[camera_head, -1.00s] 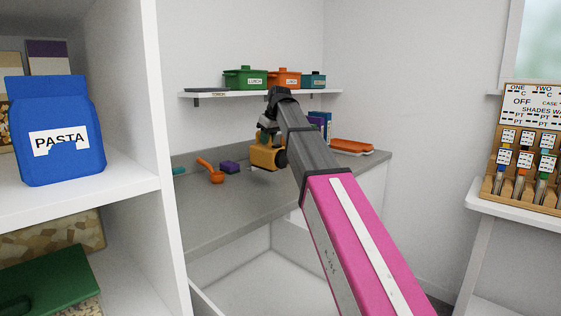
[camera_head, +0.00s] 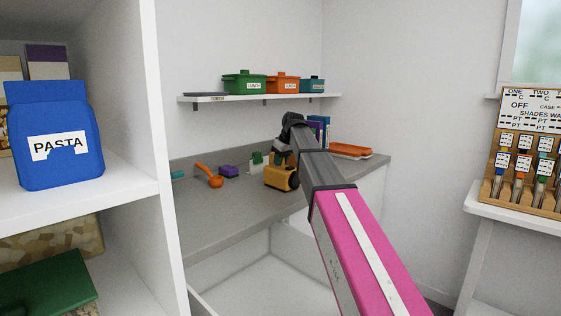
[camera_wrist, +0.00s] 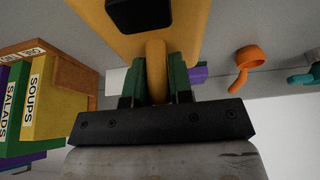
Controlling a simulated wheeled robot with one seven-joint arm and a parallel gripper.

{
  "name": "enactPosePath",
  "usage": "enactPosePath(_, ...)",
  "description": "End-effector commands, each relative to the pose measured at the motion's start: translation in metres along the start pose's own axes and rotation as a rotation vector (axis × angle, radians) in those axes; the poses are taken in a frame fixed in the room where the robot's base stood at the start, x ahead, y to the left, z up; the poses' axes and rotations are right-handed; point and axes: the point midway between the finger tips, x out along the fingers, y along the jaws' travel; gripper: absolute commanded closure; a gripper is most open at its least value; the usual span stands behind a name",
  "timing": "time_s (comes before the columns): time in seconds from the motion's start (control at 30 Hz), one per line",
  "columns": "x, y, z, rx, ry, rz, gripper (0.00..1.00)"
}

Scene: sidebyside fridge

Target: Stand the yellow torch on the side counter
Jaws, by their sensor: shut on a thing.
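The yellow torch (camera_head: 281,177) is at the side counter (camera_head: 232,211), below the end of my arm in the head view. Its yellow body and a dark part fill the top of the wrist view (camera_wrist: 180,25). My gripper (camera_wrist: 154,82) is shut on the torch's yellow handle, with green fingers on either side of it. In the head view, the torch's lower end looks very near the counter top; I cannot tell whether it touches. My arm hides part of the torch's upper side.
An orange ladle (camera_head: 212,178) and a purple block (camera_head: 228,171) lie left of the torch. Books (camera_head: 319,128) and an orange tray (camera_head: 350,151) are behind and right. A wall shelf (camera_head: 245,97) holds lunch pots above. The counter's front left is bare.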

Motion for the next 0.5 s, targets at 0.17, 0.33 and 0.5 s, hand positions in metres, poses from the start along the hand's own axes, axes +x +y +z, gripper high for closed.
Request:
enactPosePath(0.17, -0.0006, 0.0002, -0.0007, 0.000, 0.001, 0.000, 1.00)
enactPosePath(0.33, 0.0017, 0.0000, 0.0005, 0.000, 0.000, 0.000, 0.60)
enactPosePath(0.5, 0.0016, 0.0000, 0.0004, 0.000, 0.000, 0.000, 0.54)
